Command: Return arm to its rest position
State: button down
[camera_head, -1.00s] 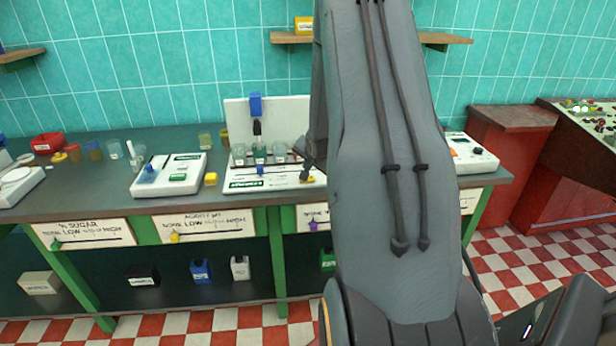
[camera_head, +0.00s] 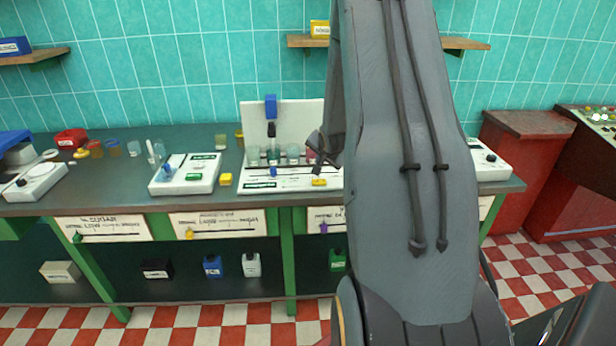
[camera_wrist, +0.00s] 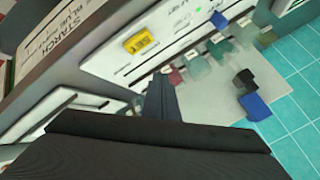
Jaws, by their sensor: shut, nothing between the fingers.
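My arm rises through the right half of the head view, its grey link close to the camera. My gripper (camera_head: 317,148) shows small and dark at the arm's left edge, in front of the white test stand (camera_head: 255,118) on the bench; part of it is hidden by my arm. In the wrist view the gripper (camera_wrist: 160,98) is shut and empty, its dark fingers pointing over the stand's white base. A yellow SET block (camera_wrist: 143,40) lies on that base, apart from the fingers, with blurred cups (camera_wrist: 195,66) beyond.
The dark bench (camera_head: 110,185) runs along the tiled wall. A wooden shelf (camera_head: 465,43) is on the wall behind my arm. A red cabinet (camera_head: 510,165) stands right; checkered floor shows there.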

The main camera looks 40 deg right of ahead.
jog(key=shift+a, duration=0.15)
jog(key=s+a+r+n+g+y+b, duration=0.1)
jog(key=s+a+n+b, duration=0.15)
jog(key=a, duration=0.75)
jog(key=s+a+n+g+y+b, duration=0.1)
jog(key=s+a+n+g, duration=0.2)
jog(key=a, duration=0.7)
jog(key=s+a+n+g+y+b, duration=0.2)
jog(key=s+a+n, duration=0.6)
jog(key=s+a, duration=0.9)
jog(key=shift+s+n+g+b, duration=0.3)
jog(key=shift+s+n+g, duration=0.1)
jog(key=shift+s, duration=0.3)
